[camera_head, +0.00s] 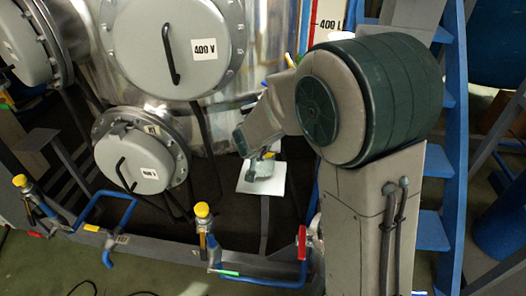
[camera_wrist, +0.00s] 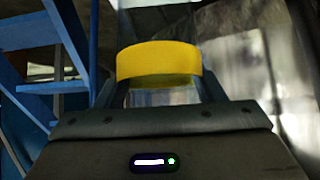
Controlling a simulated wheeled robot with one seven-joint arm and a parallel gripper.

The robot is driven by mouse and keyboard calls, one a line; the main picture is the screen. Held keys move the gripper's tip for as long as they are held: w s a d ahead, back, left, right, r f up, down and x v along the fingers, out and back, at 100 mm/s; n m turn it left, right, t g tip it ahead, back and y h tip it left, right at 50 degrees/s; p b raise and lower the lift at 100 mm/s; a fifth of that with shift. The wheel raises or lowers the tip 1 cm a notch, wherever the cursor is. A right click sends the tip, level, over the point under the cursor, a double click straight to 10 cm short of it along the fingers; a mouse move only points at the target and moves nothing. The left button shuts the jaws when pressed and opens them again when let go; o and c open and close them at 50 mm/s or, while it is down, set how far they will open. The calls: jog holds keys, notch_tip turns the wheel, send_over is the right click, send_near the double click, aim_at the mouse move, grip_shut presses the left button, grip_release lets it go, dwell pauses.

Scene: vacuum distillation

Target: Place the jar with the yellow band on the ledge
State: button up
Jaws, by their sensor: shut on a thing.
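The jar with the yellow band (camera_wrist: 158,61) is between the fingers of my gripper (camera_wrist: 160,88) in the wrist view. Its clear body shows below the band, and the lower part is hidden by my gripper housing. In the head view my gripper (camera_head: 257,158) is low, at the white square ledge (camera_head: 249,187). A pale, clear shape there, partly behind my gripper, looks like the jar, but its band cannot be made out. It appears over the ledge; I cannot tell whether it touches it.
A large steel vessel with round hatches (camera_head: 167,48) stands behind and left of the ledge. Blue pipes with yellow-capped valves (camera_head: 202,211) run in front. A blue ladder (camera_head: 432,230) stands at right; it also shows at left in the wrist view (camera_wrist: 50,87).

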jog(key=shift+w+f+b, duration=0.2)
jog(key=shift+f+b, duration=0.65)
jog(key=shift+f, duration=0.05)
jog(key=shift+w+f+b, duration=0.2)
jog(key=shift+f+b, duration=0.65)
jog(key=shift+f, duration=0.05)
jog(key=shift+d, duration=0.1)
jog(key=shift+f, duration=0.15)
jog(key=o, duration=1.5)
jog(key=shift+c, duration=0.2)
